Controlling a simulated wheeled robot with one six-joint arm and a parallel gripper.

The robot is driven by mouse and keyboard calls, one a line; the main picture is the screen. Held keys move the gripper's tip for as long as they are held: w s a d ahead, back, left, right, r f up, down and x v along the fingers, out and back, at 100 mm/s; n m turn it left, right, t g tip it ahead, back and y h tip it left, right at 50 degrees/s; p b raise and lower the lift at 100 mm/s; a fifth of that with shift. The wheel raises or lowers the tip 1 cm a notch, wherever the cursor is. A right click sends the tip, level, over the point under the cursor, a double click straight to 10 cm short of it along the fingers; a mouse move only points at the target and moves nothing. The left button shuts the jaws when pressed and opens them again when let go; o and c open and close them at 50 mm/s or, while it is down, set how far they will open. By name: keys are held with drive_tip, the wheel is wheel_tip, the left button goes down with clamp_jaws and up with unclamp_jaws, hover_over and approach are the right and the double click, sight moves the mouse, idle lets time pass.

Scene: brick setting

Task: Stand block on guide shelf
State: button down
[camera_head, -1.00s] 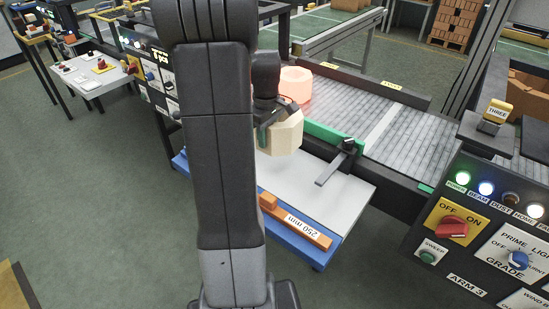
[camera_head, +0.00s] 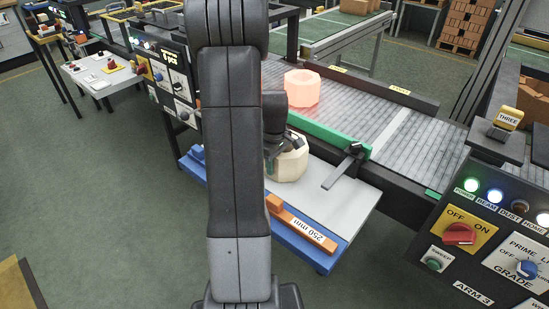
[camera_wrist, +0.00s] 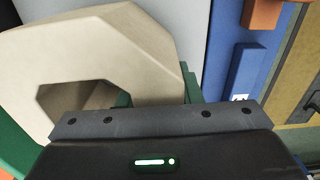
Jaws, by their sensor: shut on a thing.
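The block (camera_head: 290,164) is a cream, many-sided piece, and its hole shows in the wrist view (camera_wrist: 110,50). My gripper (camera_head: 283,143) is shut on the block, which is partly hidden behind my arm. The guide shelf (camera_head: 328,206) is a pale grey plate with a blue front edge. The block is over the shelf's left part, close to the green rail (camera_head: 325,137). I cannot tell whether its underside touches the plate.
An orange bar (camera_head: 290,222) labelled 250 mm lies along the shelf's front. A dark lever (camera_head: 343,170) reaches over the shelf on the right. A glowing pink block (camera_head: 302,88) stands on the roller conveyor (camera_head: 372,107). A control panel (camera_head: 490,240) stands at right.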

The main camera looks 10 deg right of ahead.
drive_tip(key=shift+r, duration=0.1)
drive_tip(key=c, duration=1)
unclamp_jaws()
wheel_tip(320, 180, up, 12)
